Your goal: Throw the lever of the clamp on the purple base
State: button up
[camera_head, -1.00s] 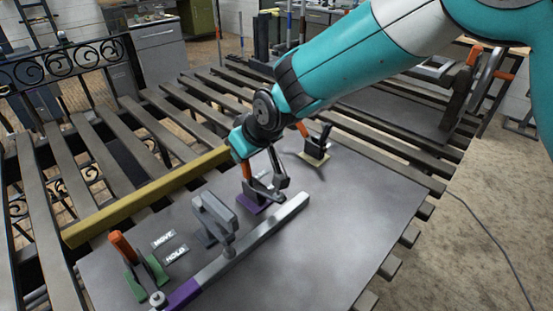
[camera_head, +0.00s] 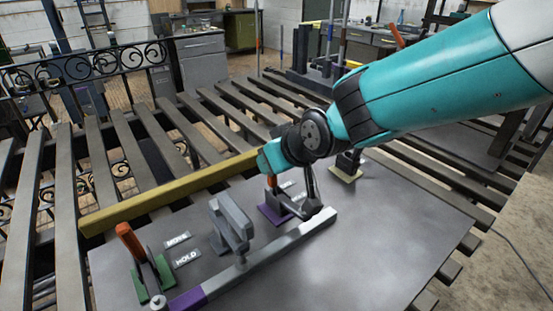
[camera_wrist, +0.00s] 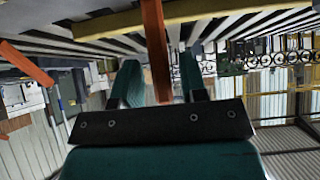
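The purple base (camera_head: 272,214) sits at the middle of the grey plate, partly hidden by my arm. Its clamp has an orange lever (camera_head: 271,184) that stands roughly upright, its upper part hidden behind my gripper (camera_head: 270,160). In the wrist view the orange lever (camera_wrist: 154,45) runs between the two teal fingers of my gripper (camera_wrist: 158,75). Gaps show on both sides of the lever, so the fingers are open around it and not closed on it. Dark clamp parts beside the base are partly covered by my wrist.
A green-based clamp (camera_head: 150,277) with an orange lever stands at left, and a clamp on a pale yellow base (camera_head: 345,174) at back right. A grey bar (camera_head: 262,257) with a purple end lies in front. A yellow beam (camera_head: 165,194) runs behind. The plate's right side is clear.

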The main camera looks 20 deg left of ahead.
dwell(0.3)
jog(key=b+v, duration=0.1)
jog(key=v, duration=1.6)
jog(key=shift+s+r+b, duration=0.1)
jog(key=shift+r+b, duration=0.1)
jog(key=shift+b, duration=0.15)
jog(key=shift+c, duration=0.2)
